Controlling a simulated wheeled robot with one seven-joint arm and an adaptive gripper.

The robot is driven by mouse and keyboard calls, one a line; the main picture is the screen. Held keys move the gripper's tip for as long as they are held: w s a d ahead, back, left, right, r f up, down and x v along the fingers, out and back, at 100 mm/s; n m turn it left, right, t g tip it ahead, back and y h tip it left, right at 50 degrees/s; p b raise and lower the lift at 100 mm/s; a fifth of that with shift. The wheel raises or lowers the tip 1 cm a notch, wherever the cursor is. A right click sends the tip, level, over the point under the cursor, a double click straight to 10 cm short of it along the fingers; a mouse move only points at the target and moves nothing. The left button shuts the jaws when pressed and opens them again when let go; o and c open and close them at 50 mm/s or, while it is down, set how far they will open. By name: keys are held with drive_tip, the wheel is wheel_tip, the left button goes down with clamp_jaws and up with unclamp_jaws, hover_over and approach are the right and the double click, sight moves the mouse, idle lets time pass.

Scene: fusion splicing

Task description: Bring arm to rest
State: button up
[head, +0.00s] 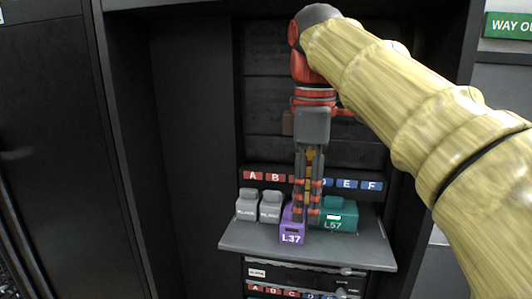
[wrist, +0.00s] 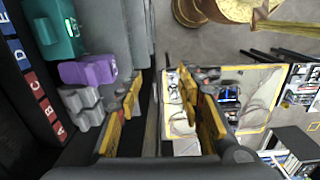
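My gripper (head: 307,215) hangs fingers-down in front of the dark cabinet, at the end of my yellow arm. In the wrist view my gripper (wrist: 160,90) has its yellow-padded fingers spread apart with nothing between them. A purple module marked L37 (head: 292,236) sits on the grey shelf (head: 262,243), behind and partly hidden by the fingers in the head view. The purple module (wrist: 88,70) lies outside the fingers, to their left, in the wrist view; I cannot tell the exact gap.
A teal module marked L57 (head: 338,217) and two grey modules (head: 258,206) also stand on the shelf. Lettered red and blue labels (head: 265,177) line the shelf's back. The wrist view shows open floor (wrist: 200,50) and a table (wrist: 255,95) with equipment.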

drive_tip(key=s+d+f+m+t+b, duration=0.1)
drive_tip(key=s+d+f+m+b, duration=0.3)
drive_tip(key=f+b, duration=0.5)
drive_tip(key=s+d+f+m+t+b, duration=0.2)
drive_tip(key=s+f+m+b, duration=0.3)
drive_tip(key=f, duration=2.4)
drive_tip(key=s+d+f+m+t+b, duration=0.2)
drive_tip(key=s+d+f+m+b, duration=0.3)
drive_tip(key=f+b, duration=1)
wheel_tip(320, 180, down, 5)
drive_tip(key=shift+s+d+m, duration=0.3)
drive_tip(key=shift+d+m, duration=0.05)
drive_tip(key=shift+m, duration=0.35)
